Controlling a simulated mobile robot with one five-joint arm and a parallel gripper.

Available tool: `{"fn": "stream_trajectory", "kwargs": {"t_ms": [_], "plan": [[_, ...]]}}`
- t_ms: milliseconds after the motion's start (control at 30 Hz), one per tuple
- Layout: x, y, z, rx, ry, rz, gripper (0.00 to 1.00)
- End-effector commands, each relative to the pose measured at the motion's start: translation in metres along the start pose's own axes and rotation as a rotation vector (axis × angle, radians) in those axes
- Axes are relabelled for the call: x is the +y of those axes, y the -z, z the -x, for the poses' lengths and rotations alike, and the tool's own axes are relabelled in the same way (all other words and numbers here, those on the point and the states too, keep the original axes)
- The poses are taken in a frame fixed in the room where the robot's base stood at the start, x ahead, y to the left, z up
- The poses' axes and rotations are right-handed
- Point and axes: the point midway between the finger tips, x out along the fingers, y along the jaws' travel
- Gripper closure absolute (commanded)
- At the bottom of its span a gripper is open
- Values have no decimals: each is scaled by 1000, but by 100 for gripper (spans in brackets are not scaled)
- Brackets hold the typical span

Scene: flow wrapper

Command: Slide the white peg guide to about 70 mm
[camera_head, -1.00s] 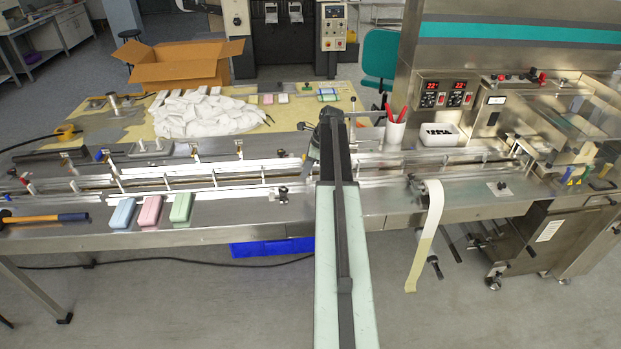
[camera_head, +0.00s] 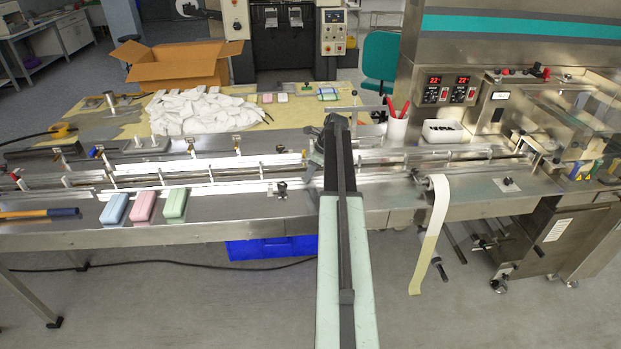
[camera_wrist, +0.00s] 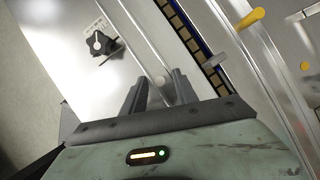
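In the wrist view my gripper (camera_wrist: 159,77) has its two dark fingers apart. A small round white peg top (camera_wrist: 160,81) shows in the gap between the fingertips, and I see no clear contact on either side. A pale rail (camera_wrist: 145,42) runs diagonally beyond the fingertips. A black knob (camera_wrist: 101,43) with a small printed label (camera_wrist: 96,25) sits on the steel plate to the left. In the head view my arm covers the peg and the fingertips. I cannot read a guide position in millimetres.
A conveyor channel with dark segments (camera_wrist: 187,37) and a yellow lever (camera_wrist: 250,18) lie to the right. A paper strip (camera_head: 431,230) hangs at the right.

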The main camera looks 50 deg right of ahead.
Motion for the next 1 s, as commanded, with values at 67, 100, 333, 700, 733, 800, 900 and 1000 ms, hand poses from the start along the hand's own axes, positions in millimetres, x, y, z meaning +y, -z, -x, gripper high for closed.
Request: {"fn": "stream_trajectory", "kwargs": {"t_ms": [67, 100, 333, 700, 733, 800, 900, 1000], "plan": [[0, -1, 1, 0, 0, 0, 65], [0, -1, 1, 0, 0, 0, 65], [0, -1, 1, 0, 0, 1, 100], [0, -1, 1, 1, 0, 2, 100], [0, -1, 1, 1, 0, 2, 100], [0, -1, 1, 1, 0, 2, 100], [0, -1, 1, 1, 0, 2, 100], [0, -1, 1, 1, 0, 2, 100]]}}
